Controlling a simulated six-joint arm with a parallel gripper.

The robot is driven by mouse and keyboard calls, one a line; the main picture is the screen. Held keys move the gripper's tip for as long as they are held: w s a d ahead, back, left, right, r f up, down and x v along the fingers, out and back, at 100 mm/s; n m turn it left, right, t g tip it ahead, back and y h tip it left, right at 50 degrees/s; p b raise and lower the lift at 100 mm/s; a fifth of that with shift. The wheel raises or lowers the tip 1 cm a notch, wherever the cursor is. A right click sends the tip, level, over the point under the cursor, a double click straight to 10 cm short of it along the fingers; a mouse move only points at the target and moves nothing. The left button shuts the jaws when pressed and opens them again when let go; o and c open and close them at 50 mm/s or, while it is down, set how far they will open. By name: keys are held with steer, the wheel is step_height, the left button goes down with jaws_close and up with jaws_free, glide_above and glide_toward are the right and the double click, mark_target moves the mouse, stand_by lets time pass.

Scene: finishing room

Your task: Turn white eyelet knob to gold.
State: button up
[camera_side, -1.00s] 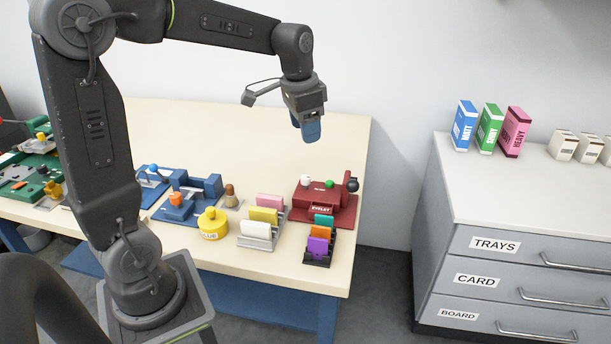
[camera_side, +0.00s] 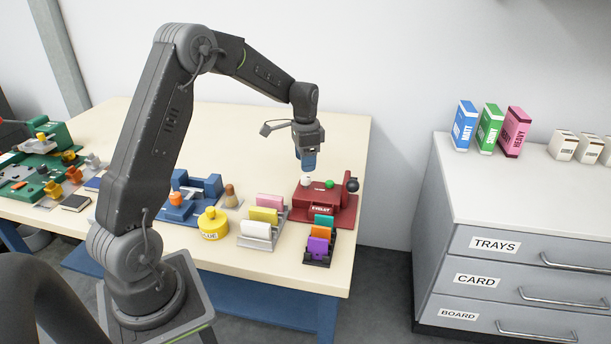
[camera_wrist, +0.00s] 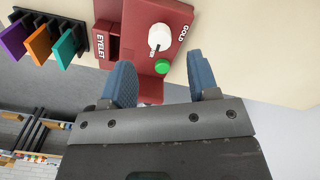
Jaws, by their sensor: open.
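The white eyelet knob (camera_wrist: 159,38) sits on top of the red eyelet machine (camera_wrist: 170,78), near the GOLD lettering in the wrist view. A dark pointer mark shows on the knob's lower part, not clearly on the GOLD side. In the side view the knob (camera_side: 306,180) shows just below my gripper (camera_side: 308,160), on the red machine (camera_side: 313,200). My gripper (camera_wrist: 162,82) is open and empty, with blue fingers set apart. It is above the machine and apart from the knob. A green button (camera_wrist: 162,66) lies beside the knob.
A black ball-ended lever (camera_side: 352,185) stands at the machine's right. A rack of purple, orange and teal cards (camera_side: 318,240) stands in front. A rack with pink, yellow and white pieces (camera_side: 262,220) and a yellow glue pot (camera_side: 212,224) are to the left. The table behind is clear.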

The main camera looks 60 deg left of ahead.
mark_target(306, 177)
steer(key=shift+f, duration=2.75)
steer(key=shift+c, duration=0.4)
steer(key=c, duration=0.8)
steer(key=shift+c, duration=0.2)
